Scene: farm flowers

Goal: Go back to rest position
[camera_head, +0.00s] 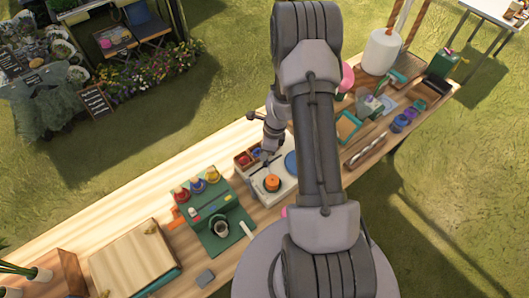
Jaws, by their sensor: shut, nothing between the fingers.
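My grey arm rises from the bottom centre and bends down to the left over the long wooden table (150,195). My gripper (264,157) is small in this view, shut and empty. It hangs over or just behind a white board (262,196) with an orange round item (272,183) on it. I cannot tell how high above the table it is. My arm hides part of the table's middle.
A green mat (233,238) with small bottles and a cup lies left of the board. A wooden compartment box (243,160) is close to the gripper. A white cylinder (381,50) and a green canister (443,62) stand at the right end. A light wooden board (130,262) lies at lower left.

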